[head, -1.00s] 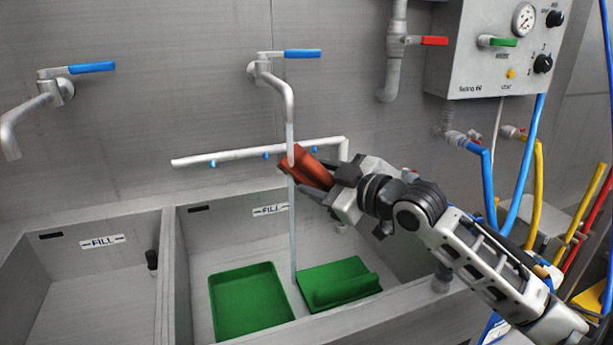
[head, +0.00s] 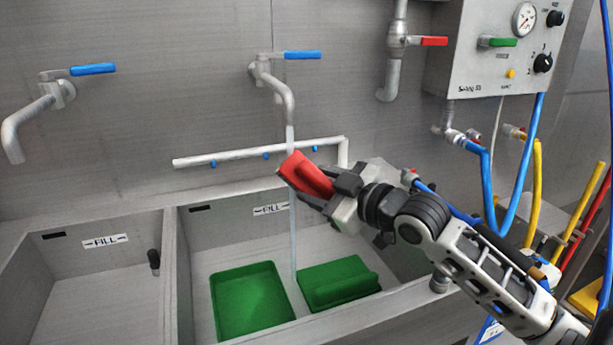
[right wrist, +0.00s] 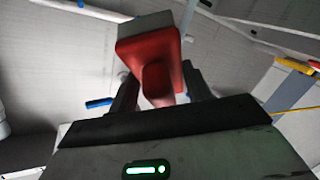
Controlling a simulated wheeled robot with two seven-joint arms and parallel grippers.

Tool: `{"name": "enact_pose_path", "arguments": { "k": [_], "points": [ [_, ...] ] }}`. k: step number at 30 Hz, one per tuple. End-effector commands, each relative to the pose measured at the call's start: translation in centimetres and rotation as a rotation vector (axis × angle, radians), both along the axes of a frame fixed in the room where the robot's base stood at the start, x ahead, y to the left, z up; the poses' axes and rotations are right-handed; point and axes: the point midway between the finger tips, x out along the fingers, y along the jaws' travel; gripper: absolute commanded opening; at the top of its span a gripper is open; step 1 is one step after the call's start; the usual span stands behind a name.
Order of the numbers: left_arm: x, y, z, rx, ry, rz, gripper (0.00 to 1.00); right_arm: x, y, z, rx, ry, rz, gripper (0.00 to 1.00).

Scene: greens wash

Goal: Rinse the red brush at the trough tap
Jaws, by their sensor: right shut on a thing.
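The red brush (head: 306,175) is in my right gripper (head: 338,190), above the right basin. My right gripper is shut on it; the brush also shows between the fingers in the right wrist view (right wrist: 152,62). The middle tap (head: 277,82) has a blue lever handle, and a thin stream of water (head: 293,235) runs from its spout down into the basin. The brush is at the stream, which passes behind or onto it; I cannot tell exactly which. The trough (head: 172,270) has two basins in view. My left gripper is not in view.
A green tray (head: 250,300) and a green block-like piece (head: 340,285) lie in the right basin. A white pipe (head: 225,158) runs along the wall behind the brush. Another tap (head: 40,108) is over the left basin. Hoses and a control box (head: 500,50) are at the right.

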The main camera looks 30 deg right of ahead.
Motion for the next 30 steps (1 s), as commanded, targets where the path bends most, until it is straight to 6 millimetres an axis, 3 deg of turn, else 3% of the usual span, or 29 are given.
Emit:
{"name": "enact_pose_path", "arguments": {
  "k": [21, 30],
  "points": [
    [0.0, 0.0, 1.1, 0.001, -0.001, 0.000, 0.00, -5.7, 0.4, 0.1, 0.000, 0.000, 0.000, 0.35],
    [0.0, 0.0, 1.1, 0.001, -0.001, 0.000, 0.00, -6.2, 0.5, 0.1, -0.001, -0.003, 0.001, 0.35]
  ]
}}
